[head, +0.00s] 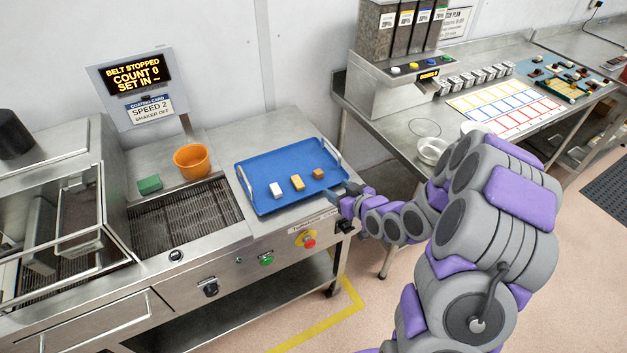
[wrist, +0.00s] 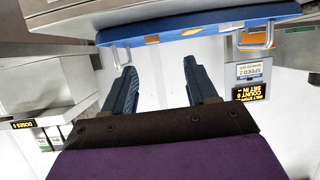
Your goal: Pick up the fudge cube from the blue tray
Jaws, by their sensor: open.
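The blue tray (head: 290,157) lies on the steel bench at the end of the belt, with a wire handle at each end. On it, spaced apart in a row, are a white block (head: 276,189), a tan-yellow block (head: 298,183) and a brown-orange block (head: 319,173). I cannot tell for certain which is the fudge cube. My gripper (head: 344,191) is at the tray's right front corner, open and empty. The wrist view is upside down; both fingers of my gripper (wrist: 163,85) are apart, and the blue tray (wrist: 205,20) shows along the top.
An orange bowl (head: 191,161) and a green block (head: 149,184) stand left of the tray by the mesh belt (head: 185,215). A red stop button (head: 309,241) is on the bench front. A side bench at right holds dispensers (head: 405,45), glass dishes and a coloured grid sheet.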

